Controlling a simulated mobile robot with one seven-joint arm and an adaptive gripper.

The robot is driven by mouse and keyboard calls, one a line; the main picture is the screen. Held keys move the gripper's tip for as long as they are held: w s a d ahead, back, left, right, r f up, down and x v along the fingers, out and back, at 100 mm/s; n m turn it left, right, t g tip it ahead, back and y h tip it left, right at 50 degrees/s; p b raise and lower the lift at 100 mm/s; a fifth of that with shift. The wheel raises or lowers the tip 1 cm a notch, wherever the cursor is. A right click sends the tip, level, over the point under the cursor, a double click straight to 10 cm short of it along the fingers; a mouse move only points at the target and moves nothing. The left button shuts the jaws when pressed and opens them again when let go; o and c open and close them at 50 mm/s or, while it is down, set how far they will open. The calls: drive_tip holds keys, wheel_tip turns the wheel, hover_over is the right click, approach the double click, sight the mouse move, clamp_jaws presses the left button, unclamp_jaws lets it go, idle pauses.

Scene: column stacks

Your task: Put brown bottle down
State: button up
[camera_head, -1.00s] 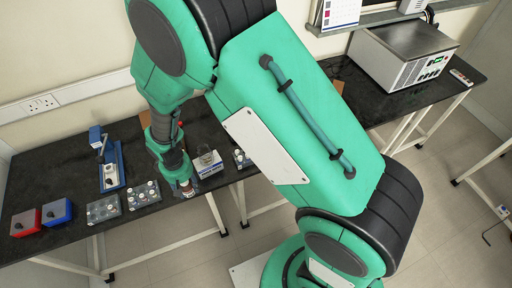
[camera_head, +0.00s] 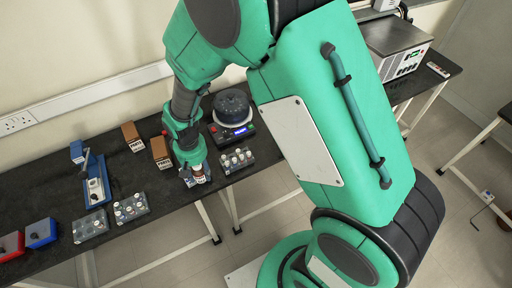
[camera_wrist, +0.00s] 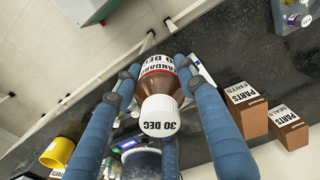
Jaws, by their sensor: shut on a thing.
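The brown bottle (camera_wrist: 160,83) has a white cap marked "30 DEC" and a white label with red and black print. In the wrist view it sits between the blue fingers of my gripper (camera_wrist: 158,95), which is shut on it, with the cap towards the camera. In the head view my gripper (camera_head: 195,172) is over the front edge of the dark bench (camera_head: 60,195), with only a small part of the bottle showing below it. I cannot tell whether the bottle's base touches anything.
A vial rack (camera_head: 237,161) and a round dark device (camera_head: 232,106) stand right of my gripper. Brown boxes (camera_head: 161,152) stand behind it to the left. More vial racks (camera_head: 130,208), a blue stand (camera_head: 95,185) and a blue box (camera_head: 40,233) are further left. Bare bench lies between.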

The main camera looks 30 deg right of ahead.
drive_tip(key=s+d+m+b, duration=0.15)
drive_tip(key=d+m, duration=0.25)
drive_tip(key=d, duration=0.4)
drive_tip(key=s+d+m, duration=0.2)
drive_tip(key=d+m, duration=0.1)
drive_tip(key=d, duration=0.6)
drive_tip(key=s+d+m, duration=0.2)
drive_tip(key=d+m, duration=0.2)
drive_tip(key=d, duration=0.4)
drive_tip(key=f, duration=0.5)
drive_tip(key=shift+d+f, duration=0.1)
drive_tip(key=shift+d, duration=0.1)
drive_tip(key=w+d+b, duration=0.1)
drive_tip(key=w, duration=0.4)
drive_tip(key=w+d+f, duration=0.1)
drive_tip(key=w, duration=0.4)
drive_tip(key=w+d+b, duration=0.1)
drive_tip(key=w, duration=0.4)
drive_tip(key=shift+w+d+f+b, duration=0.2)
drive_tip(key=shift+w+d+b, duration=0.1)
drive_tip(key=shift+d, duration=0.05)
drive_tip(key=shift+f+b, duration=0.55)
drive_tip(key=shift+f, duration=1.25)
drive_tip(key=shift+f, duration=0.1)
